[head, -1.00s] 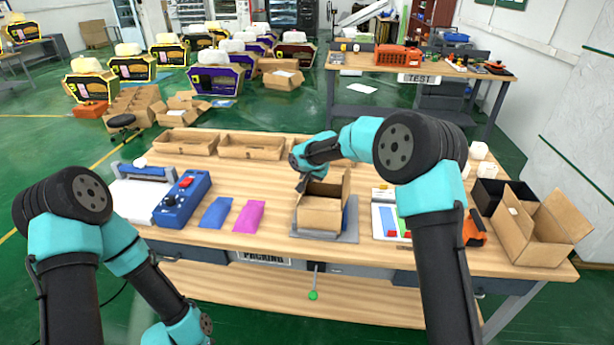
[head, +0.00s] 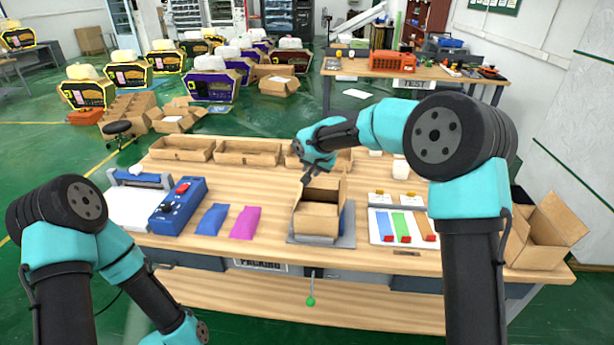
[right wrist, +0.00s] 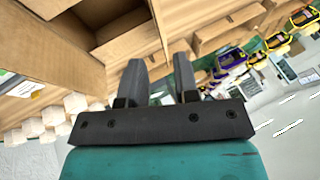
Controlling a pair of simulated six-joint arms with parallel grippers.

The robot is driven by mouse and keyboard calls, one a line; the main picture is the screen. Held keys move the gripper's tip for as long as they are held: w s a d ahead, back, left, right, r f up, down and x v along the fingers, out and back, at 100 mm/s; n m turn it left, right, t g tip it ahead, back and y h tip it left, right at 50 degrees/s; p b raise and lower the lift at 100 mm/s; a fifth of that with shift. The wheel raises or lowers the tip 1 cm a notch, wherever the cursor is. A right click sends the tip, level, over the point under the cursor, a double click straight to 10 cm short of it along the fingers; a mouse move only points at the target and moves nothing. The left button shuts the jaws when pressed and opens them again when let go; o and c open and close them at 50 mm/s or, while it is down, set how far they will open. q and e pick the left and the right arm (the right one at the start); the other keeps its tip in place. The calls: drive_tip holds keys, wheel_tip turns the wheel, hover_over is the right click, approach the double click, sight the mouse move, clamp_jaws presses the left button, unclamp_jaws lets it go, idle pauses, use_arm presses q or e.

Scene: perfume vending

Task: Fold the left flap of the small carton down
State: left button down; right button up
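The small brown carton (head: 316,224) stands on a grey plate (head: 348,238) at the front middle of the table. Its top looks at least partly open, and a flap stands up on its right side (head: 344,194). I cannot clearly tell how the left flap lies. My right gripper (head: 308,178) is above the carton's back left edge. In the right wrist view its two fingers (right wrist: 160,82) are apart with nothing visible between them, and brown cardboard (right wrist: 130,42) with a dark opening is just beyond them. My left arm hangs at the lower left; its gripper is out of view.
A blue control box (head: 180,206), a blue packet (head: 212,220) and a magenta packet (head: 245,223) lie left of the carton. A white tray with coloured items (head: 380,238) lies right. Brown trays (head: 248,153) line the back; an open box (head: 545,238) stands far right.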

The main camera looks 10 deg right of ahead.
drive_tip(key=v, duration=0.8)
drive_tip(key=shift+w+a, duration=0.15)
drive_tip(key=shift+a, duration=0.15)
drive_tip(key=c, duration=0.3)
drive_tip(key=w+a+h, duration=0.1)
drive_tip(key=a, duration=0.1)
drive_tip(key=w+a+g+h, duration=0.1)
drive_tip(key=a, duration=0.2)
drive_tip(key=w+a+f+g+h, duration=0.1)
drive_tip(key=w+a+h, duration=0.1)
drive_tip(key=shift+a+f+n, duration=0.1)
drive_tip(key=shift+a+n, duration=0.2)
drive_tip(key=shift+n, duration=0.1)
clamp_jaws()
drive_tip(key=a+h, duration=0.1)
drive_tip(key=a, duration=0.1)
drive_tip(key=a+h, duration=0.2)
drive_tip(key=w+a+r+h, duration=0.1)
drive_tip(key=a, duration=0.1)
drive_tip(key=shift+m+g, duration=0.4)
